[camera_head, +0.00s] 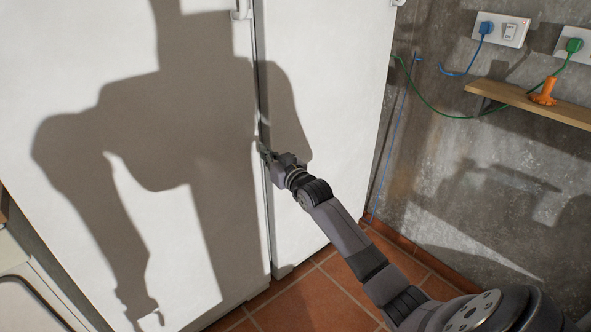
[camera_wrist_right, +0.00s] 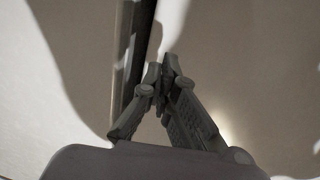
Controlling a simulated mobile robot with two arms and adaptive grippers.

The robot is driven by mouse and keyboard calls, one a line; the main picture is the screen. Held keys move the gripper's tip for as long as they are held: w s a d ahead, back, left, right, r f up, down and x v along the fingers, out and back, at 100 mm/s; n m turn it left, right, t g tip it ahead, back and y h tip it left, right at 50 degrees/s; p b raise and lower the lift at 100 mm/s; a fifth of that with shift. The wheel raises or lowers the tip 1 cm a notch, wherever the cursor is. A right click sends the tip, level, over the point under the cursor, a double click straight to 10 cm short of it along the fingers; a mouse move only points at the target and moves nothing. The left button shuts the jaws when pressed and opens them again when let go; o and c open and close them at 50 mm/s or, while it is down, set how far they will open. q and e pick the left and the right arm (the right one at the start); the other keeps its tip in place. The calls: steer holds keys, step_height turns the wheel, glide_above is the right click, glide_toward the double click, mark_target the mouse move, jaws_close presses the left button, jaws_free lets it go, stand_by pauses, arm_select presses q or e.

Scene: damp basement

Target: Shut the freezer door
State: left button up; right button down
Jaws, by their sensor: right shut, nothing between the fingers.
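A tall white appliance with two upright panels fills the left and middle of the head view: a wide left panel (camera_head: 200,250) and a narrower right panel (camera_head: 330,90). A narrow dark gap (camera_head: 259,60) runs between them; I cannot tell which panel is the freezer door or how far either stands open. A white handle (camera_head: 241,10) shows at the top of the left panel. My right gripper (camera_head: 264,153) is shut and empty at the gap. In the right wrist view its fingertips (camera_wrist_right: 163,72) meet just right of the dark gap (camera_wrist_right: 134,45); contact is unclear. My left gripper is out of view.
A rough grey wall (camera_head: 480,180) stands on the right, with sockets (camera_head: 501,29), cables and a wooden shelf (camera_head: 525,103) holding an orange object (camera_head: 544,91). Red floor tiles (camera_head: 315,290) are clear below. A pale rounded thing (camera_head: 25,290) stands at lower left. My shadow covers the panels.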

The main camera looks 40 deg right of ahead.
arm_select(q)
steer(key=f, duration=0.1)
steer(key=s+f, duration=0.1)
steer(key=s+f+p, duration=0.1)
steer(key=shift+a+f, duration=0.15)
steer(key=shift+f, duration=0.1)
arm_select(e)
steer(key=s, duration=0.9)
steer(key=shift+s+d, duration=0.15)
steer(key=shift+s, duration=0.05)
steer(key=shift+f, duration=0.1)
